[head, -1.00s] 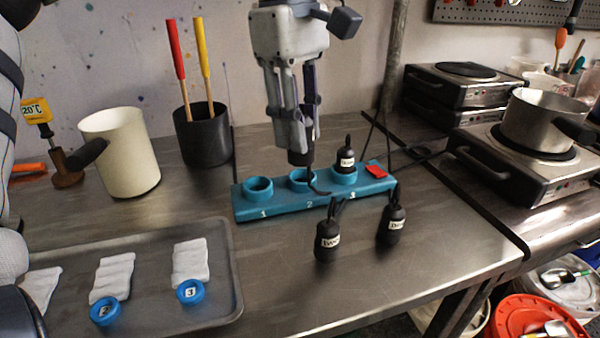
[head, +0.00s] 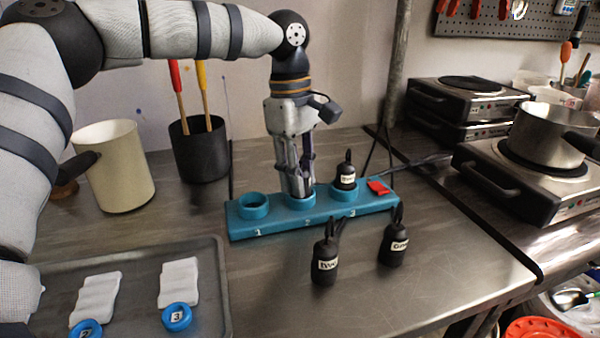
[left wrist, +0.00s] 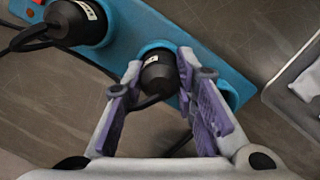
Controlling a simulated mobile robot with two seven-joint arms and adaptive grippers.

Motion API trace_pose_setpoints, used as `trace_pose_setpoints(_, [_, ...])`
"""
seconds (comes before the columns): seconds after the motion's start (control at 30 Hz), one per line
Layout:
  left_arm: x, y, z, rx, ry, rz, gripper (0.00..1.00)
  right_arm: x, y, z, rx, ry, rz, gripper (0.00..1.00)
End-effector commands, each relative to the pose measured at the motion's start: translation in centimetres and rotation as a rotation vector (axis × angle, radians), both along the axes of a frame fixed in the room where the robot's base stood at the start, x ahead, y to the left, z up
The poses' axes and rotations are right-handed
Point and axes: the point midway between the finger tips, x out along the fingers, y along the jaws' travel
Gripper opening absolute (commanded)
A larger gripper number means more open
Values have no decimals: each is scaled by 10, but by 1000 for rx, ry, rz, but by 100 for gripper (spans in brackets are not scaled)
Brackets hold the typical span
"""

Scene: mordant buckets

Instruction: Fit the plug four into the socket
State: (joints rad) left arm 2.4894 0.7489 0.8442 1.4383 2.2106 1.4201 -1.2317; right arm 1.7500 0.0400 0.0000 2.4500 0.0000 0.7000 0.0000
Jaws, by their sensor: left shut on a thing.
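The blue socket strip (head: 275,222) lies on the steel table, with three round sockets marked 1, 2 and 3. My left gripper (head: 300,192) points straight down at the middle socket (head: 300,205), marked 2. In the left wrist view, its purple-padded fingers are shut on a black plug (left wrist: 158,78) with a white label and a cable. This plug is at the middle socket's blue ring; how deep it sits is hidden. Another black plug (head: 346,173) stands upright in socket 3, and it also shows in the left wrist view (left wrist: 76,22). Socket 1 (head: 253,203) is empty. My right gripper is out of view.
Two loose black plugs (head: 325,262) (head: 393,245) stand in front of the strip. A red patch (head: 379,187) is at the strip's right end. A grey tray (head: 222,290) with cloths and blue rings is at front left. A pot (head: 552,132) stands on a burner at right.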

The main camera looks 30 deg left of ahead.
Motion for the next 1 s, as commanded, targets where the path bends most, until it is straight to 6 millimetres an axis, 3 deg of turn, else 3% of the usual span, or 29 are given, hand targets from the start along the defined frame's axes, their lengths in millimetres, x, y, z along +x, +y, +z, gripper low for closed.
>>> trace_pose_setpoints(0.03, [0, 0, -2, 0, 0, 0, 0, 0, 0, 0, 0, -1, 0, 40])
trace_pose_setpoints(0.07, [0, 0, -2, 0, 0, 0, 28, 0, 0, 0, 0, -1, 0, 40])
trace_pose_setpoints(0.13, [0, 0, -2, 0, 0, 1, 44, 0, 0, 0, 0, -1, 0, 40])
trace_pose_setpoints(0.17, [0, 0, -2, 0, 0, 1, 46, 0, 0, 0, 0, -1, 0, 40])
trace_pose_setpoints(0.5, [0, 0, 5, 0, 0, 1, 46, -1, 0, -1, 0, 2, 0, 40])
trace_pose_setpoints(0.57, [1, 2, 15, 0, -1, 2, 46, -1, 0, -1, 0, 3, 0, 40])
trace_pose_setpoints(0.8, [3, 10, 80, 0, 0, 3, 46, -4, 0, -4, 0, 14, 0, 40])
trace_pose_setpoints(1.0, [2, 14, 114, 0, 3, 2, 46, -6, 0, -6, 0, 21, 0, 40])
